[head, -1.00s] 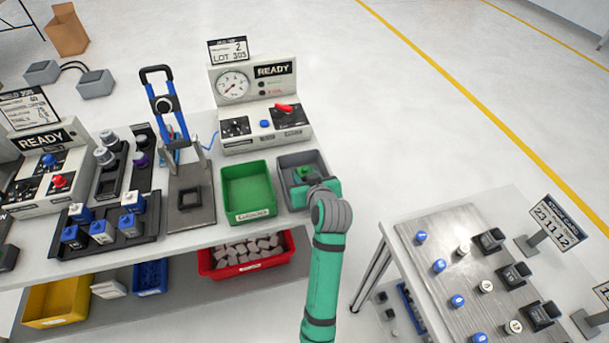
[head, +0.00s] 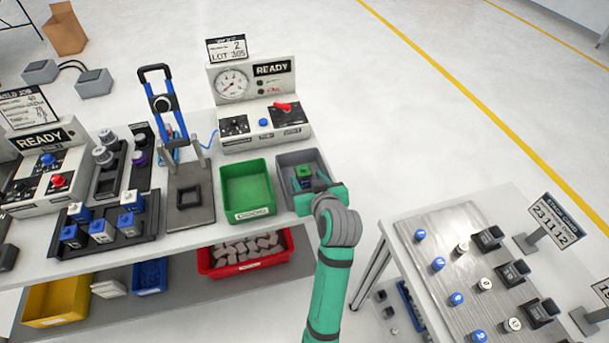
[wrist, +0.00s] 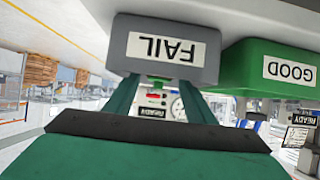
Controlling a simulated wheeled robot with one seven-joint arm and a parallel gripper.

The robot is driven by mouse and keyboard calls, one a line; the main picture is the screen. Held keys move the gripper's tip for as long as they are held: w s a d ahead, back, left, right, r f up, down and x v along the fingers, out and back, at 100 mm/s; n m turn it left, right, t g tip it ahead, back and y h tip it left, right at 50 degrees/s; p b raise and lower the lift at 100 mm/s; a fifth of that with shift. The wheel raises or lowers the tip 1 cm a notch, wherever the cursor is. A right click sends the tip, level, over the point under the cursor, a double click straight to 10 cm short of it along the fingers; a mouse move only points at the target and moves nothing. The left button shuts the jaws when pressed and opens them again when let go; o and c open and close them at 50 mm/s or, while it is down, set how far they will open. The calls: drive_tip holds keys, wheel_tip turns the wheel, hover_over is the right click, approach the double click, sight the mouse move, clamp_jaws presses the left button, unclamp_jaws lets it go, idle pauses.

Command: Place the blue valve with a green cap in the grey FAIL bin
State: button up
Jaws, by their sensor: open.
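The blue valve with a green cap (head: 304,172) stands inside the grey FAIL bin (head: 285,160), apparently upright; its lower part is partly hidden. The bin's FAIL label faces me upside down in the wrist view (wrist: 195,72). My gripper (head: 318,186) is at the bin's front right edge in the head view, its fingertips partly hidden. In the wrist view its two green fingers (wrist: 160,100) are spread with nothing held between them. A bit of green shows at the bin's rim between the fingers, likely the cap.
A READY gauge panel (head: 255,105) stands behind the bins. A blue-handled press (head: 160,105) is further left. A second table (head: 400,229) with valves is at right.

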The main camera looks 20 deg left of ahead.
drive_tip(key=v, duration=0.6)
drive_tip(key=shift+s, duration=0.2)
drive_tip(key=shift+d+r, duration=0.1)
drive_tip(key=shift+d, duration=0.05)
